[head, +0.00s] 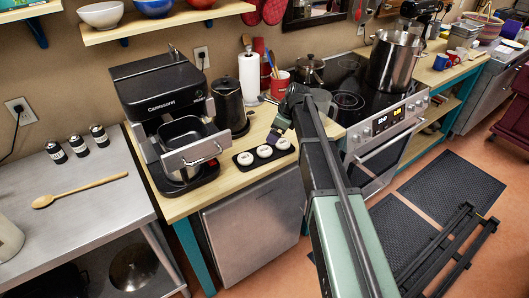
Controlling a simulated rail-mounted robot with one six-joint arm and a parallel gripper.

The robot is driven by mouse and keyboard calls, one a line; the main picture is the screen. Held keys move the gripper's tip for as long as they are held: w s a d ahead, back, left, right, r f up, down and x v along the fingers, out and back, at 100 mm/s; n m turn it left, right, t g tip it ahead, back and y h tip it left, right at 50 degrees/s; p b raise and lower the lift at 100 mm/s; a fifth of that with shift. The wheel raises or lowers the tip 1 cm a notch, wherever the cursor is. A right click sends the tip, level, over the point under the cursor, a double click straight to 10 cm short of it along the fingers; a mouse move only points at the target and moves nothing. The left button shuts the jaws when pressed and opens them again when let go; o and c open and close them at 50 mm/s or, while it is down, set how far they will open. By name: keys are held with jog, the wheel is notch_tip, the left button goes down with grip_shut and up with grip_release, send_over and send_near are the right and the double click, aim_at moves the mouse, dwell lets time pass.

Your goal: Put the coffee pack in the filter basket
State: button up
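A black coffee machine (160,95) stands on the wooden counter. Its filter basket (186,130) is pulled out at the front, with a metal front plate and handle (203,152). Three round white packs, which look like the coffee packs (264,151), sit in a row in a black tray (238,162) right of the machine. My gripper (276,135) is above and just behind the tray's right end, apart from the basket. It is small and dark here, so its opening and anything between its fingers cannot be made out. The inside of the basket looks dark.
A dark kettle (228,103), a paper towel roll (249,77) and a red utensil crock (280,84) stand behind the tray. The stove (350,100) with a large pot (394,62) is at right. The left steel table holds three small jars (78,146) and a wooden spoon (80,190).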

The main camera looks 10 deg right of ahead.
jog(key=b, duration=0.5)
send_over(264, 149)
jog(key=s+d, duration=0.2)
jog(key=f, duration=0.5)
jog(key=shift+w+d+f, duration=0.15)
jog(key=shift+d, duration=0.05)
jog(key=shift+w+a+f+b, duration=0.15)
jog(key=shift+a+f+b, duration=0.1)
jog(key=shift+b, duration=0.1)
jog(key=shift+r, duration=0.15)
jog(key=b+x, duration=0.4)
jog(key=x, duration=0.1)
jog(key=shift+w+d+f+b, duration=0.1)
jog(key=shift+d+f+b, duration=0.1)
jog(key=shift+b, duration=0.15)
jog(key=shift+a+r, duration=0.1)
jog(key=shift+r, duration=0.15)
jog(key=shift+c, duration=0.2)
jog(key=c, duration=0.9)
jog(key=shift+p, duration=0.3)
jog(key=shift+c, duration=0.2)
